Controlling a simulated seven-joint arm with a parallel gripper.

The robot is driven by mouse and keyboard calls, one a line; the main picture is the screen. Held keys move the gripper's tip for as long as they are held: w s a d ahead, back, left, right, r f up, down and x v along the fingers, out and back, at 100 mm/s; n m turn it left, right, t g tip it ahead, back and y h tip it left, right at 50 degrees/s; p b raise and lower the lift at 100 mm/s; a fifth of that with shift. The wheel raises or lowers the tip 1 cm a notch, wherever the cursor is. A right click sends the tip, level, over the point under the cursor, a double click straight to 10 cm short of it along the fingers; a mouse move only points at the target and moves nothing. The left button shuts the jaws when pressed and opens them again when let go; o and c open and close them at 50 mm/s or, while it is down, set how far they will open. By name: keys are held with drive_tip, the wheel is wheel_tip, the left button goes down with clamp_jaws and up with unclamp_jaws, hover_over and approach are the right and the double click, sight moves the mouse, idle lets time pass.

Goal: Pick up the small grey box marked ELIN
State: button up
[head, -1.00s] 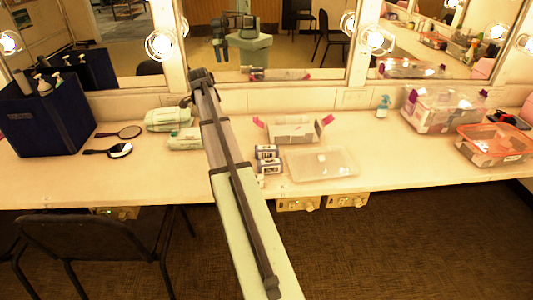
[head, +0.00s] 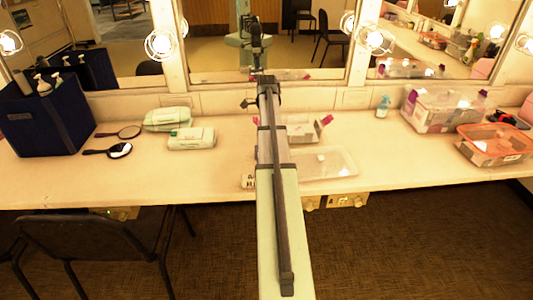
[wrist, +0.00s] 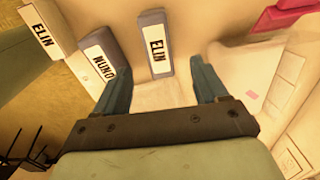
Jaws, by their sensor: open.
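In the wrist view a small grey box marked ELIN (wrist: 153,28) stands in the middle, ahead of the gap between my fingers. My gripper (wrist: 159,66) is open and empty, its fingers to either side of that box's lower end; I cannot tell the remaining distance. To its left is a grey box marked NUNO (wrist: 98,42), near the left fingertip. Farther left is a paler, beige box also marked ELIN (wrist: 47,22). In the head view my arm hides the grey boxes; only the pale box (head: 248,182) shows at its left edge.
A clear shallow container (head: 335,163) and an open bin with pink handles (head: 300,128) lie just right of my arm. Wipe packs (head: 191,138) and hand mirrors (head: 119,151) lie left. The mirror wall bounds the counter (head: 190,180) behind.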

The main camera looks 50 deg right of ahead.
drive_tip(key=shift+a+f, duration=0.15)
drive_tip(key=shift+f, duration=4.7)
drive_tip(key=shift+c, duration=0.2)
drive_tip(key=c, duration=1.1)
